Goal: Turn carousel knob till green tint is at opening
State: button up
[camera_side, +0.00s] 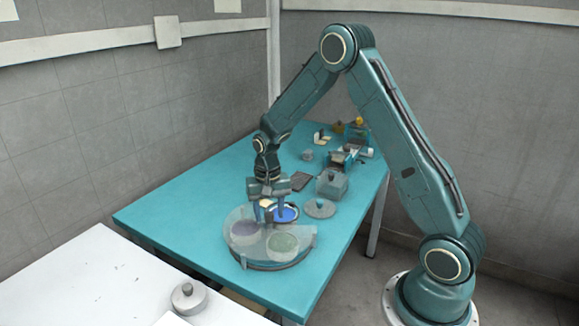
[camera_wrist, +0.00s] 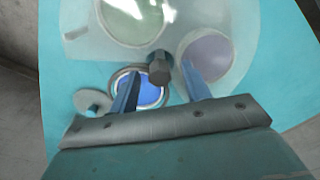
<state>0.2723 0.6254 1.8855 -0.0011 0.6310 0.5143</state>
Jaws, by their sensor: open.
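The carousel (camera_side: 277,263) is a round dish on the teal table under a clear cover. The green tint (camera_side: 283,244) lies under the cover at its front right; it also shows in the wrist view (camera_wrist: 133,18). The purple tint (camera_side: 245,231) is under the cover at left, and in the wrist view (camera_wrist: 208,55). The blue tint (camera_side: 286,213) looks vivid and uncovered, at the opening; the wrist view shows it (camera_wrist: 151,91) partly behind a finger. The grey knob (camera_wrist: 159,68) appears between the fingertips of my open gripper (camera_side: 269,216), with gaps visible. Contact is not visible.
A dark flat pad (camera_side: 302,181) and several small items stand farther back. The table's left part is clear. A white table (camera_side: 90,280) stands in front.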

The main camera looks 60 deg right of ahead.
jog(key=shift+f, duration=0.1)
jog(key=c, duration=1)
jog(key=shift+n, duration=0.4)
jog(key=n, duration=0.9)
jog(key=shift+n, duration=0.4)
jog(key=n, duration=1.3)
